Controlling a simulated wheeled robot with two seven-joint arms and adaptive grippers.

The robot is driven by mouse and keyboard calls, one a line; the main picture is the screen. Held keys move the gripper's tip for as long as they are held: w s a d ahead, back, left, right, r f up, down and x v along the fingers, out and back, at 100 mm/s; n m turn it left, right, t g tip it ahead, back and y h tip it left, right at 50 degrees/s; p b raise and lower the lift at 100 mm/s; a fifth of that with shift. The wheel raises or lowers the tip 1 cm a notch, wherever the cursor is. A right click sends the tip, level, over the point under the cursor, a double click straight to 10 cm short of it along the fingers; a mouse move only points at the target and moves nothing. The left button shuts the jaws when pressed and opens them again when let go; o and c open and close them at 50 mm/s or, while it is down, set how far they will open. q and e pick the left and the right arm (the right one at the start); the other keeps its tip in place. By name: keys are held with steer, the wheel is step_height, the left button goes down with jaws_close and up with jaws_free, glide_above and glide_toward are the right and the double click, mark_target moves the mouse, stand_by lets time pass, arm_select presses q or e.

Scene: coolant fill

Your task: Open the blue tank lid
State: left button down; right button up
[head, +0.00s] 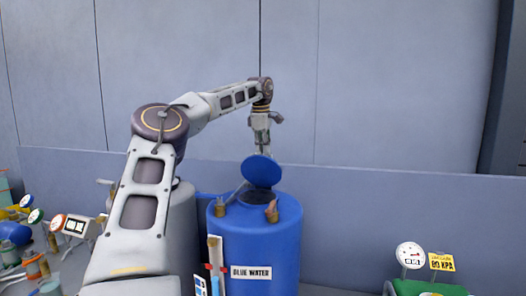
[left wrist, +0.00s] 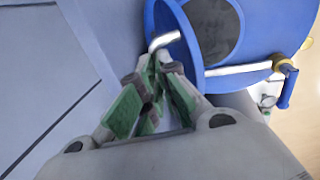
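The blue tank (head: 256,246) stands upright, with a "BLUE WATER" label on its front. Its round blue lid (head: 261,171) is tilted steeply up, and the dark opening (head: 256,197) shows below it. My left gripper (head: 263,151) is just behind the raised lid, its fingertips partly hidden there. In the left wrist view, the lid (left wrist: 186,50) is seen nearly edge-on beside the dark opening (left wrist: 214,30). There my left gripper (left wrist: 153,66) has its fingertips closed together around the end of the white lid handle (left wrist: 164,40). My right gripper is not in view.
A grey tank (head: 184,222) stands left of the blue one, partly behind my arm. Gauges and small items crowd the far left. A gauge (head: 410,255) with a yellow "80 KPA" sign (head: 441,262) stands on a green thing at the lower right. A grey wall is behind.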

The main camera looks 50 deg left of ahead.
arm_select(q)
steer(key=c, duration=2.2)
jaws_free()
steer(key=shift+x, duration=0.85)
steer(key=shift+o, duration=1)
steer(key=shift+w+a, duration=0.1)
steer(key=o, duration=0.5)
steer(key=shift+w+a+f, duration=0.25)
steer(key=shift+w, duration=0.05)
steer(key=shift+s+r, duration=0.1)
steer(key=shift+r, duration=0.1)
